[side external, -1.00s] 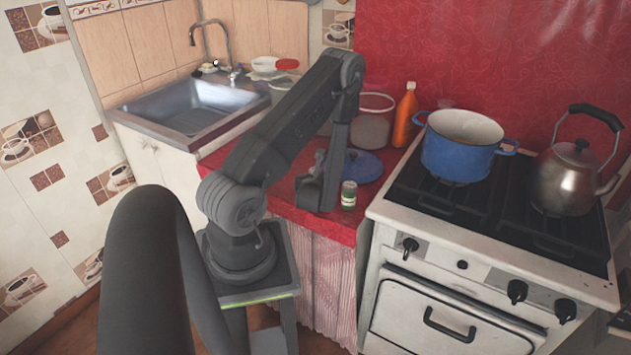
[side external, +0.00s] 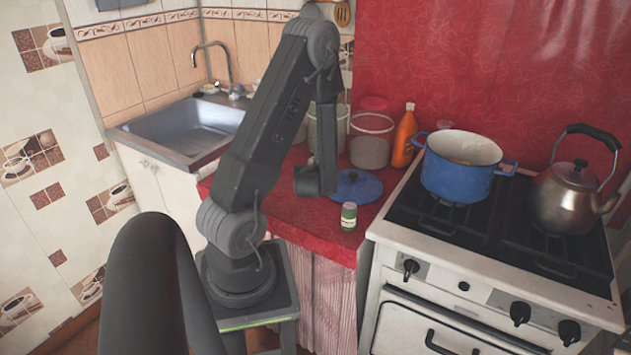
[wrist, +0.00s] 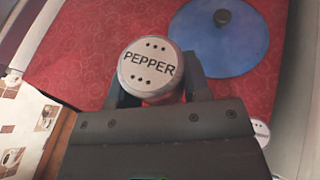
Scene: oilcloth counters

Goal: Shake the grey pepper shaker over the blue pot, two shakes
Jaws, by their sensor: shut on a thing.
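The grey pepper shaker (wrist: 150,68) shows in the wrist view, its round pale lid reading PEPPER and facing the camera. My gripper (wrist: 158,92) is shut on it, with a dark finger on each side. In the side view my gripper (side external: 316,181) is above the red counter, left of the stove, and I cannot make out the shaker there. The blue pot (side external: 456,181) stands on the back left of the stove, open at the top. It is well to the right of my gripper and out of the wrist view.
A green-labelled shaker (side external: 349,217) stands at the counter's front, near my gripper. A blue lid (side external: 361,186) lies behind it. An orange bottle (side external: 404,138) and clear containers (side external: 371,142) stand at the back. A kettle (side external: 566,197) is right of the pot.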

